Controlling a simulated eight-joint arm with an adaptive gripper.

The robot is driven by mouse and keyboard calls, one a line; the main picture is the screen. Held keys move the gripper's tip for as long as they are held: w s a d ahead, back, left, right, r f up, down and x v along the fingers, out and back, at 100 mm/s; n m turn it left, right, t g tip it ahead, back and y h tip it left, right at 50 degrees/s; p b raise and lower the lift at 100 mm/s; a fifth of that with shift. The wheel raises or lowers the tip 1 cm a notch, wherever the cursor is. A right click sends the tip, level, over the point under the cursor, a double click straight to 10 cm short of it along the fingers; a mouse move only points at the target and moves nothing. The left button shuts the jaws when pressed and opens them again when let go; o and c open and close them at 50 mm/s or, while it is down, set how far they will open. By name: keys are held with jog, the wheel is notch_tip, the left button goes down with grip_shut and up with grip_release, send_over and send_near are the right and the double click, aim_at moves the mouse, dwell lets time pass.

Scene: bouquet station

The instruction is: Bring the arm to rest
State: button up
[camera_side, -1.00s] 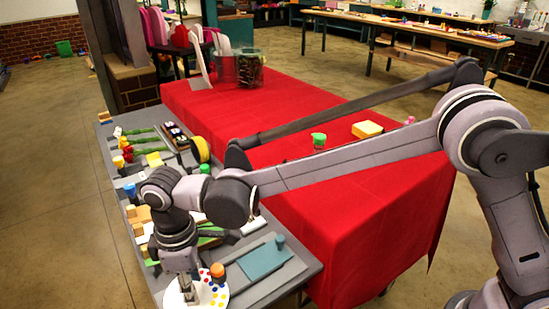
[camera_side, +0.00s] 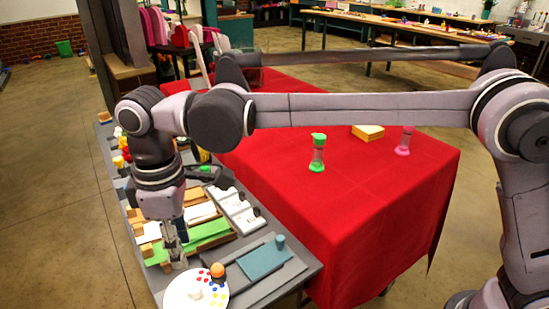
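My gripper (camera_side: 178,258) hangs down over the grey side bench, just above and behind the round white plate with coloured dots. Its fingers look close together, but they are small and I cannot tell whether they are open or shut. I see nothing clearly held in it. My arm reaches across the red table from the right and bends down at the left. The gripper is clear of the plate (camera_side: 181,302), on which a small pale piece (camera_side: 195,293) stands.
An orange-topped piece (camera_side: 217,270) stands at the plate's edge. A teal block (camera_side: 265,260) and a green strip (camera_side: 208,236) lie on the bench.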

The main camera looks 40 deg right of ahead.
jog(key=shift+r, duration=0.25)
jog(key=d+r+m+t+y, duration=0.1)
jog(key=d+r+m+t, duration=0.15)
jog(key=d, duration=0.75)
jog(key=d+r+m+t, duration=0.1)
jog(key=d+m, duration=0.2)
jog(key=d, duration=0.8)
jog(key=s+d+f+m+t, duration=0.1)
jog(key=s+d+f+m, duration=0.1)
jog(key=d, duration=0.3)
jog(key=s+d+f+m+t, duration=0.1)
jog(key=s+d+f+m, duration=0.1)
jog(key=d, duration=0.4)
jog(key=s+d+f+m+t+h, duration=0.1)
jog(key=s+d+f+m+t, duration=0.1)
jog(key=s+d, duration=0.3)
jog(key=shift+s+d+f+m, duration=0.25)
jog(key=shift+d+f+m, duration=0.35)
jog(key=shift+f, duration=0.2)
